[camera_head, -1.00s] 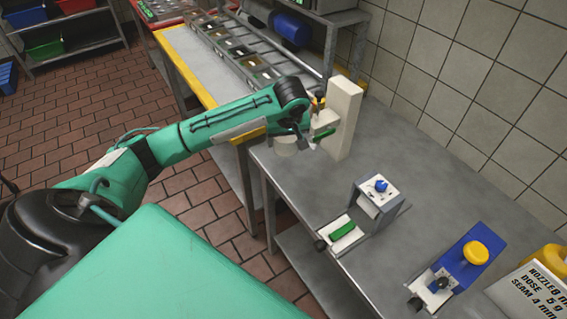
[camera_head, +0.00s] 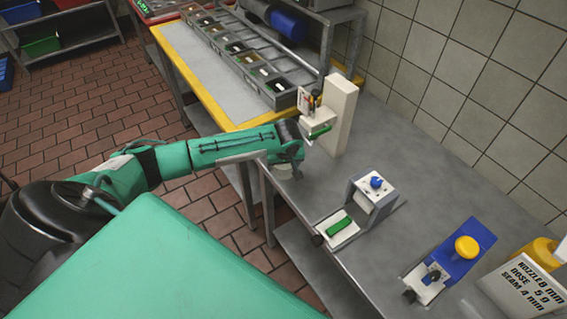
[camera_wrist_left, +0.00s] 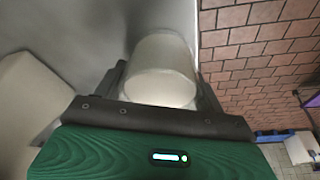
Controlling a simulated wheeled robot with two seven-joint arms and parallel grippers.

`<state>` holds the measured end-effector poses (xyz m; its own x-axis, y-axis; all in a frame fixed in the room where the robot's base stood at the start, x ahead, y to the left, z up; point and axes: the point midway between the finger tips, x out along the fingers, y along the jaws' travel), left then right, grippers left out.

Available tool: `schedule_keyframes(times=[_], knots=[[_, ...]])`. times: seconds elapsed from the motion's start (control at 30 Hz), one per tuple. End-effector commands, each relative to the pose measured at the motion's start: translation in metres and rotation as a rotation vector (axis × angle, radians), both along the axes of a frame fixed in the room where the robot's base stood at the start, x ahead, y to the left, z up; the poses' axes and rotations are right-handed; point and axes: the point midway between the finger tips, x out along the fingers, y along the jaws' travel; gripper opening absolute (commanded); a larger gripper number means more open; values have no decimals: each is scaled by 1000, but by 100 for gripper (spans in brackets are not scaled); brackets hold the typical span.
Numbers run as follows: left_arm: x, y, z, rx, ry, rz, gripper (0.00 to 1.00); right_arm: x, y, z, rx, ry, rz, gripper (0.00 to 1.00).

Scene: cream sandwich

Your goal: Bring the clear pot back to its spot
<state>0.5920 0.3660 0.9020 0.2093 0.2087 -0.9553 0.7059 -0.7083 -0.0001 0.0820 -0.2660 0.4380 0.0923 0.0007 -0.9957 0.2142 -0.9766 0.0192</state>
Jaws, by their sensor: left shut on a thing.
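The clear pot (camera_wrist_left: 161,62) is a pale, translucent round cup between the two dark fingers of my left gripper (camera_wrist_left: 160,88) in the left wrist view. The gripper is shut on it. In the head view my left gripper (camera_head: 288,160) is at the left edge of the steel table (camera_head: 300,203), just in front of the white upright dispenser. The pot is mostly hidden there by the wrist, and I cannot tell whether its base touches the table. My right gripper is not in view.
The white dispenser (camera_head: 341,112) with a green bar stands close behind my gripper. A grey blue-knobbed device (camera_head: 372,196) stands to the right, then a blue yellow-knobbed one (camera_head: 462,262) and a sign (camera_head: 527,289). A yellow-edged table (camera_head: 205,72) with bins lies beyond.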

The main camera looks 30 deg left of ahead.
Motion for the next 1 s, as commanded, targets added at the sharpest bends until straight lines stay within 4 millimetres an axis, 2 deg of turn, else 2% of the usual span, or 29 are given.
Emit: schedule_keyframes(times=[0.17, 0.2, 0.27, 0.3, 0.67, 0.83, 1.0], knots=[[0, 0, -3, -1, 1, 0, 37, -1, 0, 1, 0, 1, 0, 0], [0, 0, -2, 0, 1, 0, 79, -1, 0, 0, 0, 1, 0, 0], [0, 0, -2, 1, 1, 0, 91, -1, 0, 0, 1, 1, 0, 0], [0, 0, -2, 1, 1, 0, 93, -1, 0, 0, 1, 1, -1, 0], [0, 0, 4, 0, -1, 0, 93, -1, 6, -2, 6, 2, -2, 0], [-6, -6, 29, 0, -3, -2, 93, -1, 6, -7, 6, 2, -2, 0], [-13, -14, 65, 0, -3, -2, 93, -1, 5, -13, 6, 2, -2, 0]])
